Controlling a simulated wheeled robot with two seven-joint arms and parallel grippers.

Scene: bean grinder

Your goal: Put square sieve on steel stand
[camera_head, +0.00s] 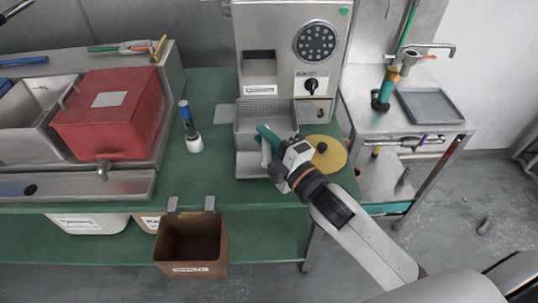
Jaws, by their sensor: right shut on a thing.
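The square sieve (250,137) is a grey metal box at the front of the bean grinder (280,45), below its control panel. My right gripper (266,142), with teal fingers, is shut on the sieve's front side near its right end. The fingers and wrist hide part of the sieve's front and the exact grip. The steel stand (372,140) is the small metal table to the right of the green bench, with a grey tray (430,106) on its top. My left gripper is not in view.
A yellow disc (334,163) with a black knob lies right of my wrist. A white-based bottle (194,144) and red box (110,125) are at left. A brown bin (191,245) hangs at the front edge. A tap and green-handled tool (387,85) occupy the stand.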

